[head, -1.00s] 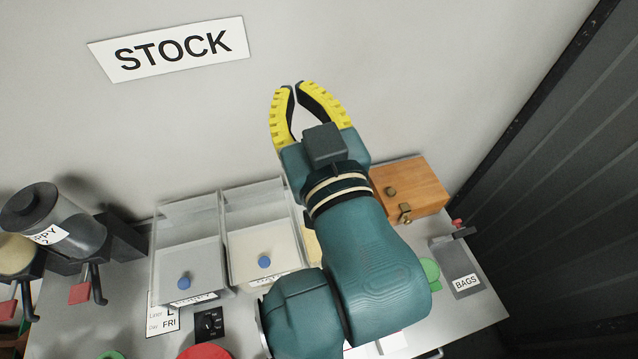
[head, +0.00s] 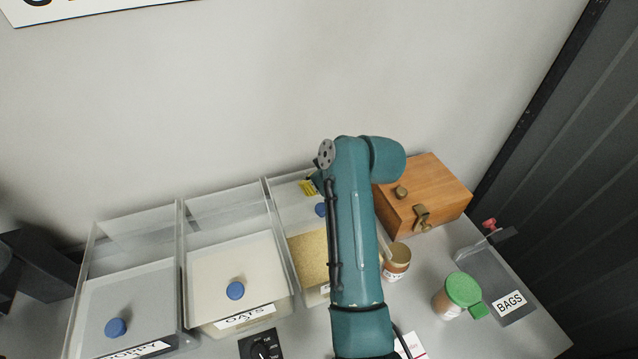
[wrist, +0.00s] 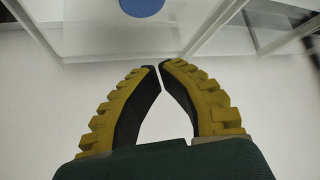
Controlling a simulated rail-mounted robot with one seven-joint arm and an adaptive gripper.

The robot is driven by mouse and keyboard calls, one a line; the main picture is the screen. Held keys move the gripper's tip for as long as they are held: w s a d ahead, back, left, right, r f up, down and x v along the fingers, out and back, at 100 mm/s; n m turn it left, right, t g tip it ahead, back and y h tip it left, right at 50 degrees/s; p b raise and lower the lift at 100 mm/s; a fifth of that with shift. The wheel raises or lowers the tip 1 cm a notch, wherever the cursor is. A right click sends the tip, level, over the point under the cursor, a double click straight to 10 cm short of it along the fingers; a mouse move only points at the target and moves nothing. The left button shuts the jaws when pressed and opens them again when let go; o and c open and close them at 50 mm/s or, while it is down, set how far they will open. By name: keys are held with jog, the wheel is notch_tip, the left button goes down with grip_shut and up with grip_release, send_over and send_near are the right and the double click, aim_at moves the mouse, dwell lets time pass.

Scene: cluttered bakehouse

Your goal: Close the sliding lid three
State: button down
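The third clear bin (head: 283,222) holds golden grain (head: 309,258), which shows uncovered at its front. Its lid carries a blue knob (head: 321,210), which sits toward the back, partly hidden by my arm. The knob also shows at the top edge of the wrist view (wrist: 142,5). My gripper (head: 308,187) is at the back of this bin, behind the knob, mostly hidden by my arm. In the wrist view its yellow fingers (wrist: 159,67) nearly meet at the tips, with nothing between them. The knob is apart from the fingertips in that picture; contact with the lid cannot be told.
Left are the oats bin (head: 187,265) and another bin (head: 80,285), with blue knobs near their fronts. A wooden box (head: 432,180) stands close right of my arm. A jar (head: 397,262), a green-lidded shaker (head: 462,290) and a bags holder (head: 495,280) stand at right.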

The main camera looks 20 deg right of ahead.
aim_at(305, 199)
jog(key=x, duration=0.3)
jog(key=shift+w+f, duration=0.2)
jog(key=shift+f, duration=0.25)
jog(key=shift+s+d+f, duration=0.1)
jog(key=shift+s+d, duration=0.15)
jog(key=shift+s, duration=0.3)
jog(key=shift+s+d+f, duration=0.1)
jog(key=shift+s+d, duration=0.15)
jog(key=shift+s, duration=0.35)
jog(key=shift+s+d+f, duration=0.1)
jog(key=shift+s+d, duration=0.15)
jog(key=shift+s, duration=0.3)
jog(key=shift+r, duration=0.15)
